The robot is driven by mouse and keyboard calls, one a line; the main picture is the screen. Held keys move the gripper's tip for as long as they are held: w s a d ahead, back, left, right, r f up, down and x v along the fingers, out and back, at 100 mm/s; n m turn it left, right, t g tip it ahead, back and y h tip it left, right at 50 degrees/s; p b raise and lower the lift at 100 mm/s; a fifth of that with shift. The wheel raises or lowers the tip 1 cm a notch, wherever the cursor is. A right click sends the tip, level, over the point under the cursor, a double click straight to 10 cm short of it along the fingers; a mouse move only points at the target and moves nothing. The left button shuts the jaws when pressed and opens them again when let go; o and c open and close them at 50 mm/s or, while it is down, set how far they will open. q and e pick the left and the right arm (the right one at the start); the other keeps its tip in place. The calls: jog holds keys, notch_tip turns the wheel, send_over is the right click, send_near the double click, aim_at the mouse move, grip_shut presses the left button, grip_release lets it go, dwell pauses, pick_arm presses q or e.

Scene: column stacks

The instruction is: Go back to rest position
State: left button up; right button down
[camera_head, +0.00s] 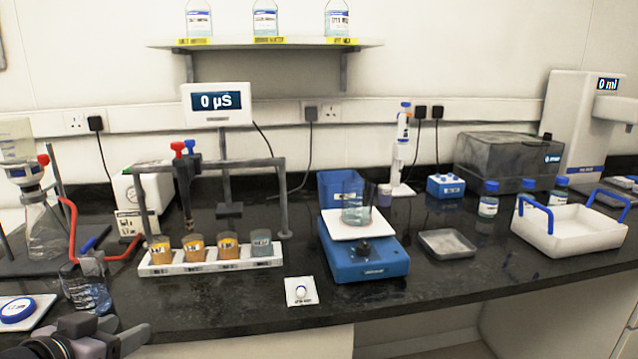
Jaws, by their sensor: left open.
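My left gripper (101,294) is at the lower left, by the bench's front edge, and its arm comes in from the bottom left corner. Its jaws are open. One grey finger part shows behind the top of a glass beaker (88,292) and another in front of its base. The beaker stands upright on the bench, with clear bluish glass. I cannot tell whether a finger touches it. My right gripper is not in view.
A white rack (212,262) of several cups stands to the right, then a blue stirrer (368,265) carrying a beaker. The black bench (240,308) is clear in front of the rack.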

pick_arm(q)
jog(key=s+d+f+g, duration=0.4)
jog(key=s+d+f, duration=0.1)
jog(key=s+f, duration=0.55)
jog(key=s+d+f+g, duration=0.4)
jog(key=s+f+g, duration=0.1)
jog(key=s+f, duration=0.5)
jog(key=w+d+f+t+h+p, duration=0.1)
jog(key=w+d+f+t+p, duration=0.2)
jog(key=t, duration=0.4)
jog(key=shift+w+f+m, duration=0.4)
jog(key=shift+w+f, duration=0.45)
jog(key=shift+w, duration=0.05)
